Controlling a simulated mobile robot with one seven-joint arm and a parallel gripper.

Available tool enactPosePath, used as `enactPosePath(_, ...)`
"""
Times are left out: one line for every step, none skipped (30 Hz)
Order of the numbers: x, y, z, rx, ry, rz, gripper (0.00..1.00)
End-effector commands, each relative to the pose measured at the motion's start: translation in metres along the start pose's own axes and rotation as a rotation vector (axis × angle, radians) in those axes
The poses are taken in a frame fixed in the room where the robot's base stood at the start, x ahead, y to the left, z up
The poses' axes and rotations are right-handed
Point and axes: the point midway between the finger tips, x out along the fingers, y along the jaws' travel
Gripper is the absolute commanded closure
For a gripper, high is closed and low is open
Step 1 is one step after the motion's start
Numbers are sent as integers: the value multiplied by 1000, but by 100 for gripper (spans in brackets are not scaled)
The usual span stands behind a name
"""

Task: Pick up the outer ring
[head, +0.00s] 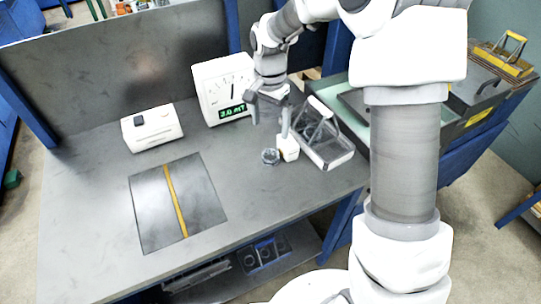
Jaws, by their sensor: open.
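My gripper (270,108) hangs over the grey workbench, pointing down, with its fingers apart and nothing seen between them. A small dark grey ring-like part (270,156) lies on the bench below and slightly in front of it, apart from the fingers. It may be the outer ring; it is too small to tell surely. A small white block with a grey upright post (288,147) stands just right of that part.
A white gauge box with a green display (222,88) stands left of my gripper. A clear-sided case (323,135) is to the right. A white box with buttons (152,128) and a dark mat with a yellow stripe (178,202) lie left. The bench front is clear.

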Motion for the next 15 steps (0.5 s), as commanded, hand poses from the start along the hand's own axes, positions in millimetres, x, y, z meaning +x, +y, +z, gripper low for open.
enactPosePath(13,1,0,0,-4,3,0)
enactPosePath(20,0,0,0,-3,2,0)
enactPosePath(28,1,1,1,-4,3,0)
enactPosePath(35,1,1,0,-4,3,0)
enactPosePath(41,1,0,0,-3,3,0)
enactPosePath(48,0,0,-1,-3,2,0)
enactPosePath(53,1,0,0,-3,2,0)
enactPosePath(57,0,0,0,-2,1,0)
enactPosePath(62,0,0,1,-1,1,0)
enactPosePath(65,0,0,1,-1,1,0)
enactPosePath(68,0,0,0,-1,1,0)
enactPosePath(70,0,0,0,0,0,0)
enactPosePath(71,0,0,0,1,-1,0)
enactPosePath(72,0,-1,0,1,-1,0)
enactPosePath(75,0,-1,0,0,-1,0)
